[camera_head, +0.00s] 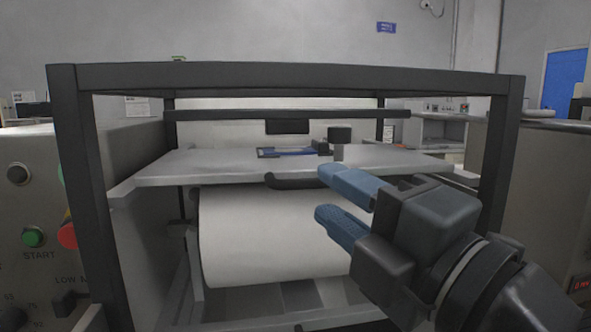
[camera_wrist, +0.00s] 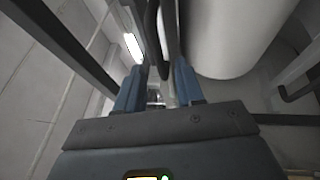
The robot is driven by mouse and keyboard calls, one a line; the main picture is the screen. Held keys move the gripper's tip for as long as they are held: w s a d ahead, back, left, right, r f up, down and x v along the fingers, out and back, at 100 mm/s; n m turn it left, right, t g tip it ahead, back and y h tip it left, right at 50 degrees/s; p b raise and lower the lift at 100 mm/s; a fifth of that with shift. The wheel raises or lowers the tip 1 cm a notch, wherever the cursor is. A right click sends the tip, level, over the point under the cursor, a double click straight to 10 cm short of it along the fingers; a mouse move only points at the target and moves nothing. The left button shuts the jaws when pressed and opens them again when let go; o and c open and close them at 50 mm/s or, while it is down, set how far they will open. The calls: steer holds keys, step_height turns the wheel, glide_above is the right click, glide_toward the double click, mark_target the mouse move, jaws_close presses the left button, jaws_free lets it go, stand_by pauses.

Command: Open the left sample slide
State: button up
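The sample slide (camera_head: 220,168) is a flat light-grey plate lying inside a black frame in the head view. A black bar handle (camera_head: 290,181) is on its front edge, and its right end is hidden behind my upper finger. My gripper (camera_head: 338,200) comes in from the right with its two blue fingers apart, in front of the slide, at and below the handle's height. In the wrist view, a dark curved bar (camera_wrist: 152,40), apparently the handle, runs between or just beyond the fingertips of my gripper (camera_wrist: 160,88). I cannot tell whether the fingers touch it.
A large white roll (camera_head: 265,240) sits below the slide. The black frame has upright posts at left (camera_head: 85,190) and right (camera_head: 497,155). A small dark-blue tray (camera_head: 287,152) and a black-topped post (camera_head: 340,138) are on the slide. A control panel (camera_head: 25,200) stands left.

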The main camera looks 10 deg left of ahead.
mark_target(316, 182)
steer(key=p+x, duration=0.1)
steer(key=x, duration=0.5)
steer(key=shift+w+a, duration=0.15)
steer(key=shift+a, duration=0.05)
steer(key=shift+c, duration=0.4)
steer(key=c, duration=0.6)
steer(key=shift+r, duration=0.1)
jaws_close()
